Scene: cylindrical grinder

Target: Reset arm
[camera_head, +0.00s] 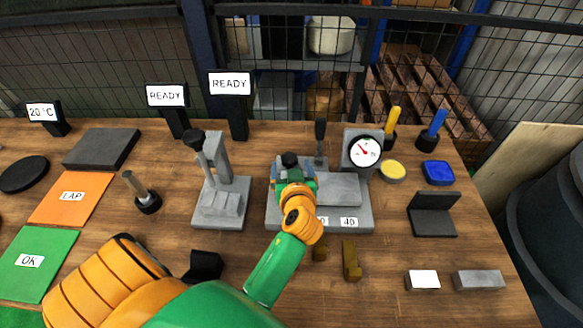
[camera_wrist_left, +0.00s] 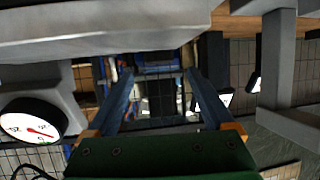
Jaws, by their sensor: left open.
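My left arm comes in from the bottom left in the head view. Its gripper (camera_head: 290,172) is over the grey fixture (camera_head: 350,222) with the dial gauge (camera_head: 364,152), and the wrist hides part of that fixture. In the left wrist view the two fingers of the left gripper (camera_wrist_left: 160,85) are spread apart, with nothing visible between them. The dial gauge also shows there at the left (camera_wrist_left: 30,122), and a large grey part crosses the top, close to the fingers. Whether the fingers touch the fixture cannot be told. My right gripper is not in view.
A grey stand (camera_head: 220,190) with a post is just left of the gripper. An orange LAP mat (camera_head: 85,185) and green OK mat (camera_head: 40,275) lie at the left. Brass pieces (camera_head: 351,262) lie in front of the fixture. Blocks and a black angled holder (camera_head: 433,215) stand at right.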

